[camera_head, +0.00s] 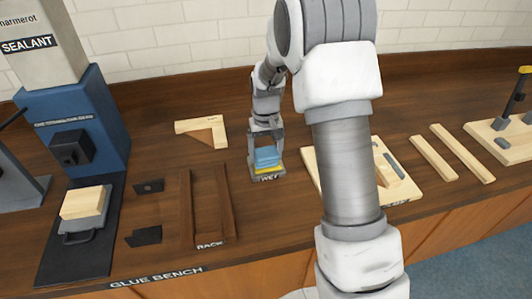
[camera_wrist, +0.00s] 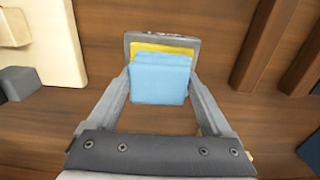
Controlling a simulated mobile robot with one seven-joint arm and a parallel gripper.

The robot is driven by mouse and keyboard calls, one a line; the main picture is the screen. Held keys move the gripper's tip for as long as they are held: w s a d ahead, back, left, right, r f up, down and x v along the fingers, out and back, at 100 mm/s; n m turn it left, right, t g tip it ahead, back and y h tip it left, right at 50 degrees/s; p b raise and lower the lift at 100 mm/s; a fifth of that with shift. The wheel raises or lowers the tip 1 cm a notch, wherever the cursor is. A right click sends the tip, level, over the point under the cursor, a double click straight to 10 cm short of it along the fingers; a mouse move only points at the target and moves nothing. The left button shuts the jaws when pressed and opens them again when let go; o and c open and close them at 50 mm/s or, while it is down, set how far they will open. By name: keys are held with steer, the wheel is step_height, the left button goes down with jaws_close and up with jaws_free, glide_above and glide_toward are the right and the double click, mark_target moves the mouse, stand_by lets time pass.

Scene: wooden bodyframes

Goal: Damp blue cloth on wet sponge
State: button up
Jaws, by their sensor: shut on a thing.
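The blue cloth (camera_head: 267,154) is a light blue folded block between the fingers of my gripper (camera_head: 267,146). In the wrist view the cloth (camera_wrist: 160,79) sits between the two grey fingers of my gripper (camera_wrist: 160,88), which are shut on it. The yellow sponge (camera_head: 267,169) lies under the cloth in a grey tray (camera_head: 266,177) marked WET. In the wrist view a strip of the sponge (camera_wrist: 163,48) shows beyond the cloth, inside the tray rim (camera_wrist: 160,36). The cloth overlaps the sponge; I cannot tell whether they touch.
A dark wooden rack (camera_head: 187,210) stands left of the tray, and a pale corner frame (camera_head: 200,125) lies behind it. A pale board (camera_head: 405,187) is to the right, partly behind my arm. Loose wooden strips (camera_head: 462,152) lie further right. A blue glue machine (camera_head: 83,125) stands far left.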

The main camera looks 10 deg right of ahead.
mark_target(266, 153)
stand_by(0.5)
steer(key=shift+r+p, duration=2.4)
steer(key=shift+r, duration=1.1)
steer(key=shift+s+f, duration=0.1)
steer(key=shift+f, duration=0.05)
